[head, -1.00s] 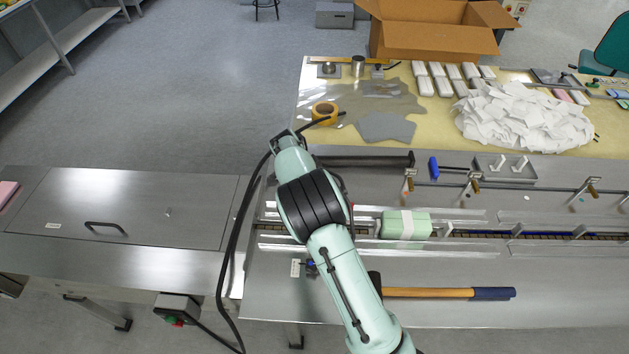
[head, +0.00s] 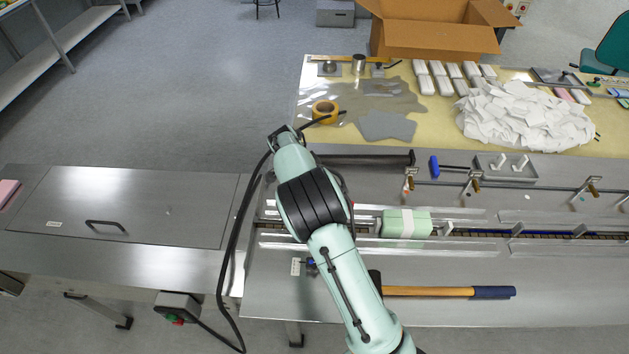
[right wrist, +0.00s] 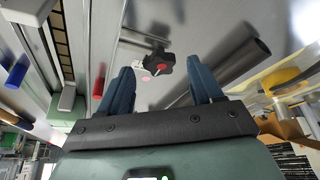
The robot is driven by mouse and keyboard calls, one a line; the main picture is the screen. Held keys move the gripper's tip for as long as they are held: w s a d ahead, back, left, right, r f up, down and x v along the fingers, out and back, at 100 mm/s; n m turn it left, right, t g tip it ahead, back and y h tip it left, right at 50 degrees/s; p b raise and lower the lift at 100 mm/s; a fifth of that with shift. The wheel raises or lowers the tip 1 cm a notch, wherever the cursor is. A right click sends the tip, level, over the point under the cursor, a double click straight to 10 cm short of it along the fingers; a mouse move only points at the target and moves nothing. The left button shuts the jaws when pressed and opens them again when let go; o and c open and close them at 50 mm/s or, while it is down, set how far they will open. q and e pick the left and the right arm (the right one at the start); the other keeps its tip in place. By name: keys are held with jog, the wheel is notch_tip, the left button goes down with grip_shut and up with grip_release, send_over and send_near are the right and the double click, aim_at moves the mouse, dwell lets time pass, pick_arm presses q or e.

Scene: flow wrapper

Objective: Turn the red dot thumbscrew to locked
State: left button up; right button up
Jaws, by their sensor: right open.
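In the right wrist view a black lobed thumbscrew (right wrist: 159,66) with a red line on its face sits on the grey metal surface, beside a small white plate. In the head view my right arm hides the gripper and this thumbscrew. My left gripper is not in view.
A dark round bar (head: 365,160) lies near the thumbscrew and shows in the right wrist view (right wrist: 234,62). A mint-green block (head: 418,226) sits in the conveyor channel. A wooden-handled hammer (head: 430,292) lies in front. Clamps on a rod (head: 530,188) stand at right.

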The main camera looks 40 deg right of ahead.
jog(key=v, duration=1.2)
jog(key=shift+p, duration=0.3)
jog(key=shift+a, duration=0.1)
